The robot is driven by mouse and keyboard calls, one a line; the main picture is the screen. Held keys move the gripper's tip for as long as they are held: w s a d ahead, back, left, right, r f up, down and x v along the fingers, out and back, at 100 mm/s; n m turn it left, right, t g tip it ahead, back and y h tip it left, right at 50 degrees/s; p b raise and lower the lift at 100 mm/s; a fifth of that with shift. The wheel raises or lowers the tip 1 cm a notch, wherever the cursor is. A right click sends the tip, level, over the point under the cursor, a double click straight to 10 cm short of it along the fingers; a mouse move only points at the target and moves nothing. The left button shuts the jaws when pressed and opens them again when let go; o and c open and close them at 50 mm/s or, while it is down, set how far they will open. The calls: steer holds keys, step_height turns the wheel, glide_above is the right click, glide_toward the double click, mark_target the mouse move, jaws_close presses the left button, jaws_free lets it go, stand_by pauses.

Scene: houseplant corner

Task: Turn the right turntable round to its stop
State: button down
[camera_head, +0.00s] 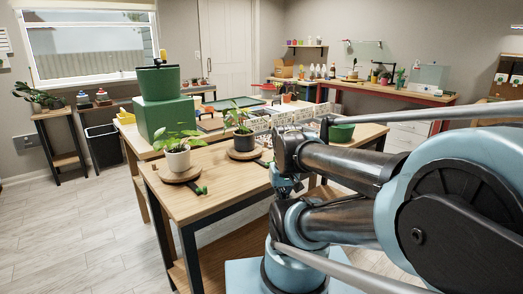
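The right turntable (240,157) is a round wooden disc on the wooden table, bearing a leafy plant in a black pot (243,141). A dark bar with a green end (262,162) lies at its right front side, partly close to my arm in the picture. The left turntable (178,177) is a similar disc with a leafy plant in a white pot (178,159). A dark bar with a green tip (200,190) sticks out at its right front. My arm fills the right foreground; my gripper's fingers cannot be made out.
A green box (165,118) with a green container (159,82) on it stands behind the left plant. A white lattice crate (285,117) and a green bowl (342,132) are at the back right. The table's front left is bare.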

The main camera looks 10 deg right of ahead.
steer(key=c, duration=2)
jaws_free()
steer(key=shift+s+r, duration=0.15)
steer(key=shift+s, duration=0.05)
steer(key=shift+o, duration=0.5)
steer(key=w+r, duration=0.6)
steer(key=r, duration=0.2)
steer(key=shift+r, duration=0.4)
steer(key=w+r+g, duration=0.1)
steer(key=w+r, duration=0.4)
steer(key=w, duration=0.6)
steer(key=w+d+r+n, duration=0.1)
steer(key=w+r, duration=0.5)
steer(key=w, duration=0.4)
steer(key=w+r+g, duration=0.1)
steer(key=w+r, duration=0.4)
steer(key=w, duration=0.6)
steer(key=f, duration=1.7)
steer(key=shift+s+d, duration=0.2)
steer(key=shift+s, duration=0.1)
jaws_close()
